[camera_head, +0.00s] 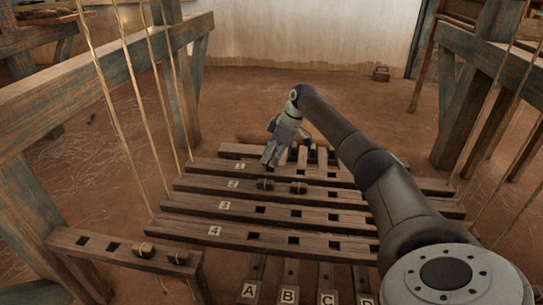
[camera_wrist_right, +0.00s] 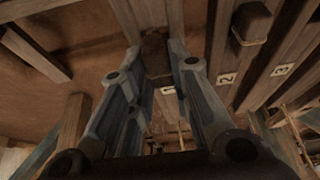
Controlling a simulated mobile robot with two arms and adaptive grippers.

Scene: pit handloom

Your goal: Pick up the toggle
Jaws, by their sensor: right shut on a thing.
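My right gripper (camera_head: 270,160) reaches down over the bar labelled 1, just right of its label. In the right wrist view its two fingers (camera_wrist_right: 157,62) stand on either side of a dark brown toggle (camera_wrist_right: 156,50) and are shut on it. I cannot tell whether this toggle still sits in the bar; in the head view the gripper hides it. Two other toggles, a left one (camera_head: 265,184) and a right one (camera_head: 298,188), sit on the bar labelled 2. One toggle also shows in the right wrist view (camera_wrist_right: 251,22). My left gripper is not in view.
Bars labelled 1 to 4, including bar 3 (camera_head: 330,219) and bar 4 (camera_head: 190,229), have square holes. Lettered bars run beneath. A side rack (camera_head: 85,241) at front left holds two toggles (camera_head: 144,250). Cords (camera_head: 120,120) hang at left; posts stand both sides.

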